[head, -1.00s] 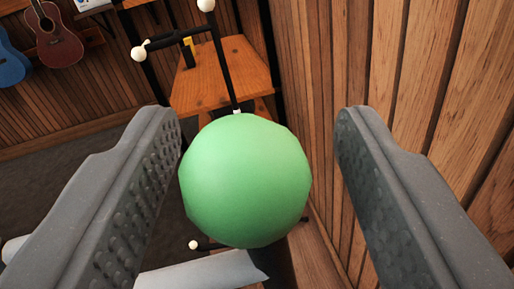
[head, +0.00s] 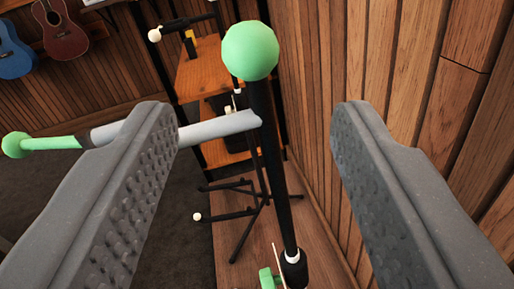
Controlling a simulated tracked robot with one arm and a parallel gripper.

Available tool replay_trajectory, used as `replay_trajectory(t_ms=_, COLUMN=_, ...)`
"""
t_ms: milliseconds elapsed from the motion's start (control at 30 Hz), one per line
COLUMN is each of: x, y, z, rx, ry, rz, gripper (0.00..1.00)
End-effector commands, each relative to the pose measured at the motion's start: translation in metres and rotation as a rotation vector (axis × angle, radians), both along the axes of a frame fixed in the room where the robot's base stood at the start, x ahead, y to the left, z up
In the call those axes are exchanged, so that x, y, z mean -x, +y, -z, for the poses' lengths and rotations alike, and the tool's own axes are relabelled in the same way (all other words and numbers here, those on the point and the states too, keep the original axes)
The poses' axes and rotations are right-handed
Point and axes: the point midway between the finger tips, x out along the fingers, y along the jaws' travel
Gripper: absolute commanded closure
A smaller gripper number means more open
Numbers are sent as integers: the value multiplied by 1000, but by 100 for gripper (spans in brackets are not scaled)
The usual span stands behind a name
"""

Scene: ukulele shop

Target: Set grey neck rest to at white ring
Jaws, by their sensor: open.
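The grey neck rest (head: 219,127) is a pale grey tube that juts left from a black upright post (head: 277,165). Its left part passes behind my left finger and ends in a green bar with a green ball tip (head: 15,145). A green ball (head: 250,50) caps the post. A white ring (head: 291,256) sits low on the post, just above a thicker black sleeve, well below the neck rest. My gripper (head: 255,125) is open and empty. The post and part of the neck rest show between its fingers, apparently beyond the fingertips.
A wood-plank wall (head: 400,70) runs close along the right. Another black stand (head: 230,190) with white tips and an orange wooden shelf (head: 200,75) are behind. A green knob (head: 268,278) is at the post's lower end. Ukuleles hang at the far left.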

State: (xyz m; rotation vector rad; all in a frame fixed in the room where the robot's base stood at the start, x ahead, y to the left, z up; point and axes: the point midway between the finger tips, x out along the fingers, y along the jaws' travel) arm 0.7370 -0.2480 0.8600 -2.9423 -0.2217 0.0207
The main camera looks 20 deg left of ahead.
Motion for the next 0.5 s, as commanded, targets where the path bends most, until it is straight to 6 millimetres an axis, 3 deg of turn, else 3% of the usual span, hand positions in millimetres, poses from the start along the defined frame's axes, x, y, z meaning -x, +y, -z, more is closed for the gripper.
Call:
replay_trajectory(t_ms=200, x=30, y=-5, z=1, rx=-2, ry=1, rz=1, gripper=50)
replay_trajectory(t_ms=500, x=41, y=-6, z=2, rx=-3, ry=3, rz=1, gripper=50)
